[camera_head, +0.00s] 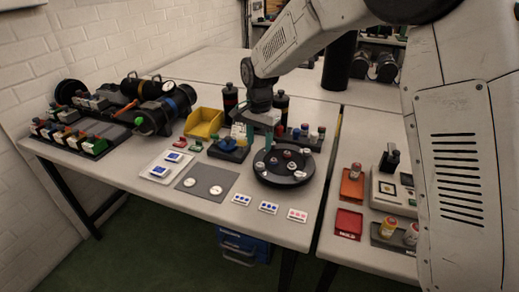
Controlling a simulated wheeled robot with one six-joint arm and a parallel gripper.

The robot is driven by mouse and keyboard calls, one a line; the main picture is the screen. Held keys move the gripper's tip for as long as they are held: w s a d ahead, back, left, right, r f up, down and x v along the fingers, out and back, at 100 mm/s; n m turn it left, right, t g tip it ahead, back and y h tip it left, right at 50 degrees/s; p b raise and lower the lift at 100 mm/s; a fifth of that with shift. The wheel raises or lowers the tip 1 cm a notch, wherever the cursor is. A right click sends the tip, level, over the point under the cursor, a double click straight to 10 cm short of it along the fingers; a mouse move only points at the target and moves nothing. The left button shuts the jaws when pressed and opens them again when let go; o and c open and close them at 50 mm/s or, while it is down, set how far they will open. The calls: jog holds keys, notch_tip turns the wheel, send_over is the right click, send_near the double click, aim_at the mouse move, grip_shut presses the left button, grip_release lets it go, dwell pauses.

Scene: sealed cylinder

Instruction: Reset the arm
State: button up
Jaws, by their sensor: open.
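My white arm reaches in from the upper right of the head view and bends down over the table (120,172). My gripper (258,146) points downward at the back left of a round black tray (283,180). Its jaws look greenish and small here, and I see nothing clearly held between them. Several small white and reddish pieces lie in the round tray. I cannot tell whether the fingertips touch the tray.
A yellow bin (203,123) and a dark block with a blue knob (229,148) stand left of my gripper. Dark bottles (230,101) stand behind it. A grey mat (207,182) lies in front. Red trays (349,223) and a white device (392,190) are at the right.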

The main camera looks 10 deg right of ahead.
jog(key=shift+r, duration=0.2)
jog(key=shift+s+n, duration=0.15)
jog(key=shift+n, duration=0.25)
jog(key=s+d+r+n, duration=0.2)
jog(key=s+d+r, duration=0.2)
jog(key=s, duration=0.8)
jog(key=s+d+r+n+t, duration=0.1)
jog(key=s+d+r, duration=0.3)
jog(key=s+d, duration=0.5)
jog(key=s+d+r+n, duration=0.3)
jog(key=s+d+r, duration=0.2)
jog(key=s, duration=1.1)
jog(key=shift+d+n, duration=0.4)
jog(key=shift+d, duration=0.65)
jog(key=shift+s, duration=0.1)
